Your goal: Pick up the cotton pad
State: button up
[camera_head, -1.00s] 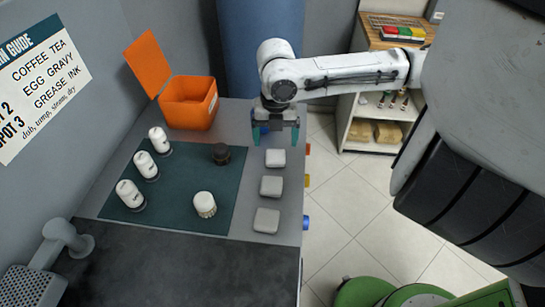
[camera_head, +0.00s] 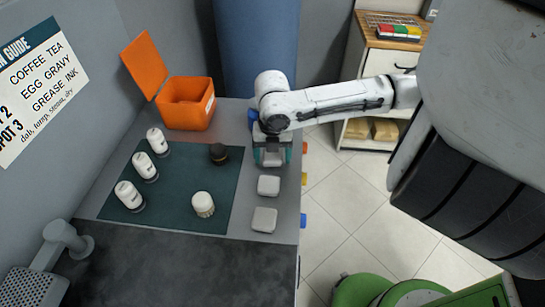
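Several pale, rounded square pads, which look like the cotton pads, lie in a row along the right side of the grey counter. The far pad (camera_head: 272,159) is partly hidden under my gripper. The middle pad (camera_head: 269,185) and the near pad (camera_head: 264,219) lie free on the counter. My gripper (camera_head: 272,157) points down over the far pad, its teal fingers on the pad's left and right sides. The fingers look spread; whether they touch the pad is hard to see.
A dark green mat (camera_head: 180,190) left of the pads holds several white-capped bottles, a dark round item (camera_head: 219,153) and a white round item (camera_head: 203,204). An open orange box (camera_head: 187,104) stands behind. Coloured tabs line the counter's right edge.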

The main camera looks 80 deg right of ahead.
aim_at(273, 156)
jog(key=c, duration=0.8)
jog(key=shift+c, duration=0.2)
jog(key=shift+r, duration=0.1)
jog(key=shift+r, duration=0.45)
notch_tip(273, 156, up, 2)
jog(key=shift+s+r, duration=0.1)
jog(key=shift+r, duration=0.1)
jog(key=s+r+p, duration=0.2)
jog(key=s+r, duration=0.7)
jog(key=s, duration=0.4)
jog(key=shift+s+a+r, duration=0.25)
jog(key=shift+s+r, duration=0.05)
jog(key=shift+s, duration=0.1)
